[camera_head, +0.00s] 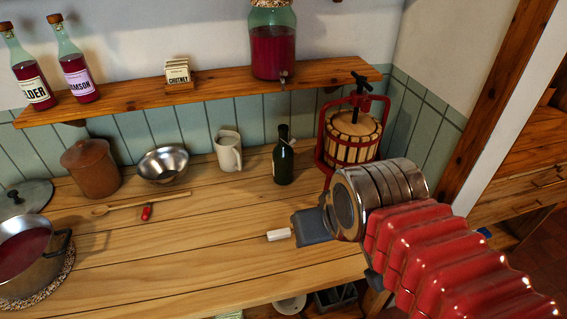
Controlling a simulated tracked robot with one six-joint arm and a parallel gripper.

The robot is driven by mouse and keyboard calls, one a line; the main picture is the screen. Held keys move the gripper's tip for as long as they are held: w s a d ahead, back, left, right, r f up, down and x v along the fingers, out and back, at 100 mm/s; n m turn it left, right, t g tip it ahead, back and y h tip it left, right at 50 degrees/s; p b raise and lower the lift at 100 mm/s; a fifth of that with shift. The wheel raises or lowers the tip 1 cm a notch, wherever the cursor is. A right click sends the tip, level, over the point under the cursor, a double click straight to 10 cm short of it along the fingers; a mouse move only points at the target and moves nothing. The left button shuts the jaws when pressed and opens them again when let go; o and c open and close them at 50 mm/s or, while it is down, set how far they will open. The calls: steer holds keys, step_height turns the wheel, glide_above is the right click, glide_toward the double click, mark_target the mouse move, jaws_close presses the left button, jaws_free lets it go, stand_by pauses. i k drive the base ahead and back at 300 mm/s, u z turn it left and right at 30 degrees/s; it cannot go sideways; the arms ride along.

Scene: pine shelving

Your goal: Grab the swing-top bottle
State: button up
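The swing-top bottle (284,162) is dark green and stands upright on the wooden counter, near the tiled back wall. A small pale piece, perhaps its stopper or wire, shows at its neck. My gripper (303,229) comes in from the right on my red, ribbed arm. Its dark grey end is nearer to me than the bottle, lower in the picture and slightly right, apart from it. The fingers are seen too poorly to tell their opening. A small white block (280,234) shows just left of the gripper's end.
A red-framed fruit press (352,135) stands close right of the bottle, a cream mug (228,152) to its left. A metal bowl (163,164), brown crock (91,168) and pot (29,262) stand farther left. A shelf (213,88) overhangs behind.

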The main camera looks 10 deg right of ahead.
mark_target(282, 154)
steer(key=z, duration=0.8)
steer(key=k, duration=0.7)
steer(key=u, duration=1.3)
steer(key=i, duration=0.95)
steer(key=u, duration=0.05)
